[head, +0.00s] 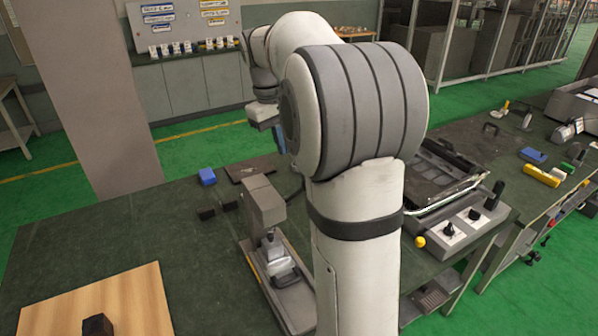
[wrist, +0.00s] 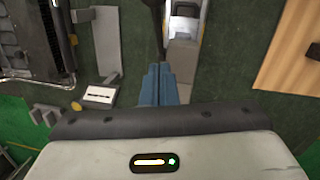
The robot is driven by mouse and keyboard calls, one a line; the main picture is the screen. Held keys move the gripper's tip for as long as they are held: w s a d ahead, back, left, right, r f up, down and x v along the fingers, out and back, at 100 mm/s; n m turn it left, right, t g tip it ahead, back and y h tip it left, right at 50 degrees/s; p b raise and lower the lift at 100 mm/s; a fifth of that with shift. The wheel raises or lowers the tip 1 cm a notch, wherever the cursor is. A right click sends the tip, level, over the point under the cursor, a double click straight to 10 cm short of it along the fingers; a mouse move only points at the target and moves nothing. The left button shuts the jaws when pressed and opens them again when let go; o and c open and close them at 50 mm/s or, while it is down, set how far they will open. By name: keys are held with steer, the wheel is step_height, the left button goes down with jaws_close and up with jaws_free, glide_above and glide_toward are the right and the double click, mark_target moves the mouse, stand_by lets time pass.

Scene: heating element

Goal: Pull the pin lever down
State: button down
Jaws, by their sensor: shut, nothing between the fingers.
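A grey press-like device (head: 264,206) stands on the dark green table, left of my arm in the head view. Its top shows at the upper middle of the wrist view (wrist: 184,28). A thin black lever (wrist: 156,25) runs beside it there; its lower end lies close to my fingertips, and I cannot tell if they touch. In the head view part of the lever (head: 294,190) shows, the rest behind my arm. My gripper (wrist: 159,68) has blue fingers, shut and empty. In the head view my wrist is above and behind the device; the fingertips are not clearly visible.
A wooden board (head: 140,300) lies at the front left. A control box with knobs (head: 470,219) and a dark tray (head: 445,165) stand right of my arm.

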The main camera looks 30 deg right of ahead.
steer(key=s+d+f+p, duration=0.1)
steer(key=s+f, duration=0.2)
steer(key=f, duration=0.4)
steer(key=shift+s+d, duration=0.15)
steer(key=shift+d, duration=0.1)
